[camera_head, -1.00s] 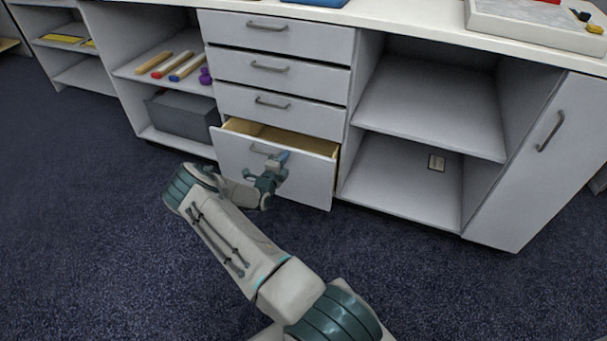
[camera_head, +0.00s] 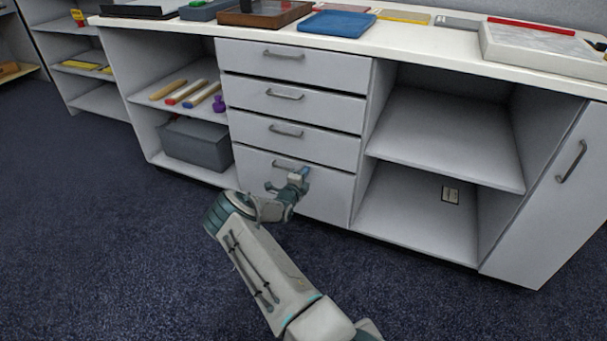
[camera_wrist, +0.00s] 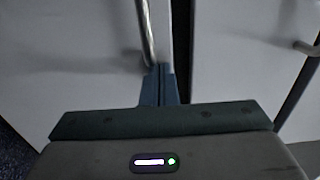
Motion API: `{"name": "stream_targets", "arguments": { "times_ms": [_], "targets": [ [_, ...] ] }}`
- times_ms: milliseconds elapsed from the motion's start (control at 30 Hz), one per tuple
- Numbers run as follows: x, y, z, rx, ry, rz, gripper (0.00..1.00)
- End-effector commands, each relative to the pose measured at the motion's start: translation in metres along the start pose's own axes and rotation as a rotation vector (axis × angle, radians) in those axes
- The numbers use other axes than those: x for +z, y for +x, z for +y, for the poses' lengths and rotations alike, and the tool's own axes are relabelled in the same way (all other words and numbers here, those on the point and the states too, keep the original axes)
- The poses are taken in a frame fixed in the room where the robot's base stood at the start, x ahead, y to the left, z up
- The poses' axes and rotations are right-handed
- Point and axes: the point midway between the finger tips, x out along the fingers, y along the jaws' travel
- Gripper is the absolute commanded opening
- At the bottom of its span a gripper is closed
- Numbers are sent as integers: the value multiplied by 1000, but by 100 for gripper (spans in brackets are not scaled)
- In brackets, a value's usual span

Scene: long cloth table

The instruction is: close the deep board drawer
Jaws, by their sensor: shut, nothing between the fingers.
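The deep board drawer (camera_head: 322,199) is the tall bottom front of the drawer stack, pale grey with a curved metal handle. Its front looks flush with the drawers above, and no gap shows at its top edge. My gripper (camera_head: 302,172) is at the drawer front by the handle, near its upper middle. In the wrist view, my shut gripper fingers (camera_wrist: 159,84) point at the drawer front (camera_wrist: 80,60), close beside the handle (camera_wrist: 147,35). Nothing is held. Whether the fingertips touch the front or the handle I cannot tell.
Three shallower drawers (camera_head: 290,102) above are shut. An open shelf unit (camera_head: 440,150) stands to the right. A left shelf holds rolling pins (camera_head: 185,92) and a grey box (camera_head: 197,143). The worktop holds a blue tray (camera_head: 337,23). The carpet (camera_head: 110,230) in front is clear.

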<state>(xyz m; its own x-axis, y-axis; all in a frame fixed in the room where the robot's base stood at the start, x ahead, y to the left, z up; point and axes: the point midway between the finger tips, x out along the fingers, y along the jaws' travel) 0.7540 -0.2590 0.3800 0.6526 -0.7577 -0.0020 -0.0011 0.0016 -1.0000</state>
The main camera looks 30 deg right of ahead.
Motion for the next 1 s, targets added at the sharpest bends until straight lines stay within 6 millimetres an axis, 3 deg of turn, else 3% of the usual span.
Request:
{"name": "stream_targets", "arguments": {
  "times_ms": [33, 167, 433, 700, 1000],
  "targets": [
    [-1, 6, -8, -10, 0, -1, 0],
    [-2, -2, -10, -10, 0, 2, 0],
    [7, -60, -9, -4, -3, -4, 0],
    [4, -114, -6, -4, -1, 2, 0],
    [3, -134, -2, -4, 1, 5, 0]
  ]
}}
